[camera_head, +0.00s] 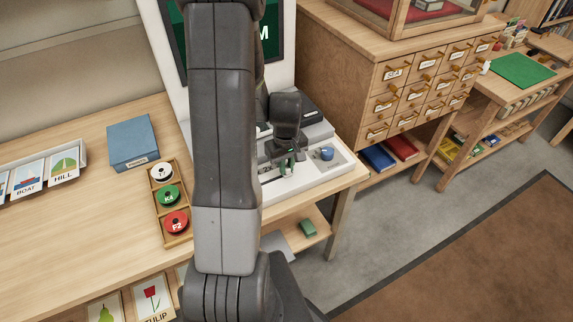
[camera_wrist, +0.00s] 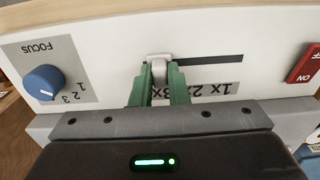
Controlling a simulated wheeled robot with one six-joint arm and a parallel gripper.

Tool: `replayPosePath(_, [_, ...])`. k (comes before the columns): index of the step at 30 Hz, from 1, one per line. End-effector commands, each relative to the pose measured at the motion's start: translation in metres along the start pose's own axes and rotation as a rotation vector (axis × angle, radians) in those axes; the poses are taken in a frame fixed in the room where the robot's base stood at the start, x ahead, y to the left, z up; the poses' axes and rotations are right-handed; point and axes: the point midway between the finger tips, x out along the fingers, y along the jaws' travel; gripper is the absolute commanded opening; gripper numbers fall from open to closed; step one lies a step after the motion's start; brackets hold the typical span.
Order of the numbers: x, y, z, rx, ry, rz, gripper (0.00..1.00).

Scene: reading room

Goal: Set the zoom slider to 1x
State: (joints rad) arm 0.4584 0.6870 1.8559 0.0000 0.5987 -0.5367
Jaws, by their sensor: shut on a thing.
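The zoom slider's pale handle (camera_wrist: 159,69) stands at the left end of its dark slot (camera_wrist: 215,60) in the wrist view. My gripper (camera_wrist: 160,84) is shut on the handle, with one green finger on either side. Upside-down zoom labels (camera_wrist: 225,88) lie below the slot: 1x at the right, 2x and 3x toward the left, partly covered by a finger. The handle is well left of the 1x mark. In the head view my gripper (camera_head: 285,162) is low over the white panel (camera_head: 310,177); the handle is hardly visible there.
A blue FOCUS knob (camera_wrist: 44,83) is left of the slider, and a red ON switch (camera_wrist: 305,64) is at the right. In the head view a spool tray (camera_head: 157,211) and a blue box (camera_head: 132,143) are on the table left of my arm. A drawer cabinet (camera_head: 365,75) stands behind right.

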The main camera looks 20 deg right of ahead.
Motion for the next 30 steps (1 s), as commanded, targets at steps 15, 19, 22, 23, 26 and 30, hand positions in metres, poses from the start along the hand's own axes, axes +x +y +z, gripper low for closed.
replayPosePath(15, [0.000,-0.076,-0.001,-0.005,0.001,0.000,0.00])
replayPosePath(19, [-0.001,-0.083,-0.001,-0.001,0.002,0.001,0.00])
replayPosePath(22, [-0.001,-0.085,-0.001,0.000,0.002,0.000,0.00])
replayPosePath(23, [-0.001,-0.085,0.000,0.000,0.002,0.000,0.00])
replayPosePath(26, [-0.001,-0.085,0.000,0.001,0.001,-0.001,0.00])
replayPosePath(30, [-0.001,-0.085,0.000,0.001,0.001,-0.001,0.26])
